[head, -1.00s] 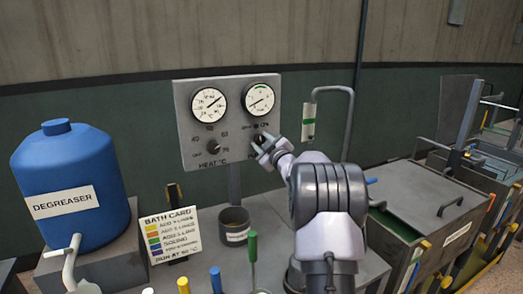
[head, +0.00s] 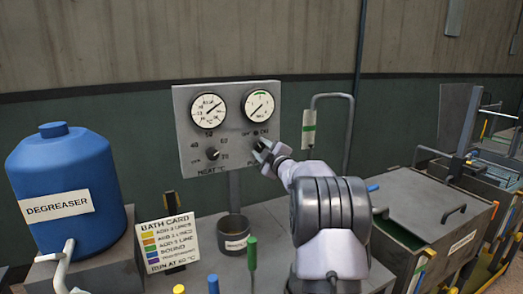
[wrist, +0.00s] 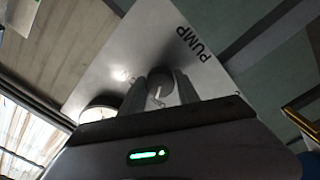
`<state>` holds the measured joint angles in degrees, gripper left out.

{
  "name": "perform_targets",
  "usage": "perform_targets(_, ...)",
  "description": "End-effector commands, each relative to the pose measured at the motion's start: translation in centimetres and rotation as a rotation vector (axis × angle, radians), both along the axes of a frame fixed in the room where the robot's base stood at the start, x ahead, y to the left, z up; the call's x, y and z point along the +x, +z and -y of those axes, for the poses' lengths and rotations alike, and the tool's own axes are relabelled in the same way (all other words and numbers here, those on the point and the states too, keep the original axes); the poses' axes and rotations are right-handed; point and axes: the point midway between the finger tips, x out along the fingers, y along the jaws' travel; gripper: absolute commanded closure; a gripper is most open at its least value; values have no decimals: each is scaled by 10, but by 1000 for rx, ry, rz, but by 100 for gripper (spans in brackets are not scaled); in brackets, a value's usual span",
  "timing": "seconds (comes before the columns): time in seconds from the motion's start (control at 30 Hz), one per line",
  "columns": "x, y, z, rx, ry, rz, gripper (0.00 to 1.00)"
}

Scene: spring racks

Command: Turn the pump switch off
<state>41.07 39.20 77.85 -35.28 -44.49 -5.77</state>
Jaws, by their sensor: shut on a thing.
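The pump switch (wrist: 160,92) is a small knob on the grey control panel (head: 182,133), beside the printed word PUMP in the wrist view. In the head view it sits below the right dial and is mostly hidden by my gripper (head: 262,150). In the wrist view my gripper (wrist: 161,97) has one finger on each side of the knob and is shut on it. Which way the switch points is too small and covered to tell.
The heat knob (head: 213,153) is left of my gripper, with two round dials (head: 209,110) above. A bent pipe (head: 335,97) rises to the right. Below stand a grey cup (head: 233,236), a bath card (head: 168,242) and a blue degreaser drum (head: 70,170).

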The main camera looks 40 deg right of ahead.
Motion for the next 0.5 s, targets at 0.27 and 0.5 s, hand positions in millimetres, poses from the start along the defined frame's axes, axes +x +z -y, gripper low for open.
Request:
perform_targets(0.27,0,0,0,0,0,0,41)
perform_targets(0.5,0,0,0,0,0,0,41)
